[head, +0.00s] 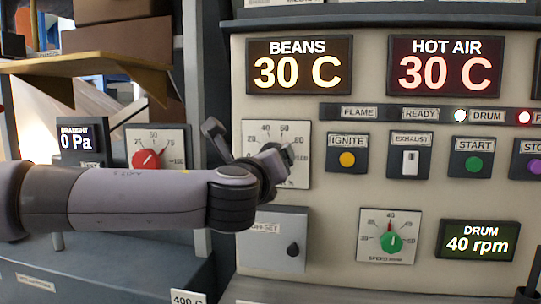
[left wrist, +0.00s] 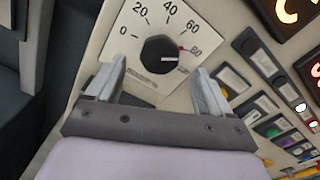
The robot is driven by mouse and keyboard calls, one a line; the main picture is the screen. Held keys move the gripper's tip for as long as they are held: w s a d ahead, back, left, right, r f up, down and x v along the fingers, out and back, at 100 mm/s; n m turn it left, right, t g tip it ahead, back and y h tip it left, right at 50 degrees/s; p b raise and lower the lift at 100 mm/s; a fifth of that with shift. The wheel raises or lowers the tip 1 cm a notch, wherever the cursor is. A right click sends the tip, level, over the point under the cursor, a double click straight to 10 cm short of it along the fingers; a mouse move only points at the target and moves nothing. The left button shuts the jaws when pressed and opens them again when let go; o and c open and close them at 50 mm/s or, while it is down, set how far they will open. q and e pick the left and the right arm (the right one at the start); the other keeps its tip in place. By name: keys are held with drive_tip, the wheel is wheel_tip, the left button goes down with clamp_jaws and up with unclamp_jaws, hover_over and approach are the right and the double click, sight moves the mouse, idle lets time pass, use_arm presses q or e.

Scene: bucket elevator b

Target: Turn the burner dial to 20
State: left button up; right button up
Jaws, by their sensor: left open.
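The burner dial is a black knob (left wrist: 158,52) on a white scale plate (left wrist: 125,45) marked from 0 upward in the left wrist view. In the left wrist view my left gripper (left wrist: 159,80) is open, with one finger on each side of the knob's lower part and nothing held. I cannot tell whether the fingers touch it. A dark part at the head view's lower right edge may be my right gripper (head: 530,288).
A draught dial with a red knob (head: 147,159) is left of the burner dial. The ignite button (head: 347,158) and exhaust switch (head: 410,160) are to its right. A small box with a latch (head: 270,250) and a green speed dial (head: 391,243) are below.

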use_arm(q)
drive_tip(key=shift+w+d+p, duration=0.15)
drive_tip(key=shift+w+d, duration=0.05)
drive_tip(key=shift+w, duration=0.8)
drive_tip(key=shift+w+d+p, duration=0.15)
drive_tip(key=shift+w, duration=0.8)
drive_tip(key=c, duration=1.1)
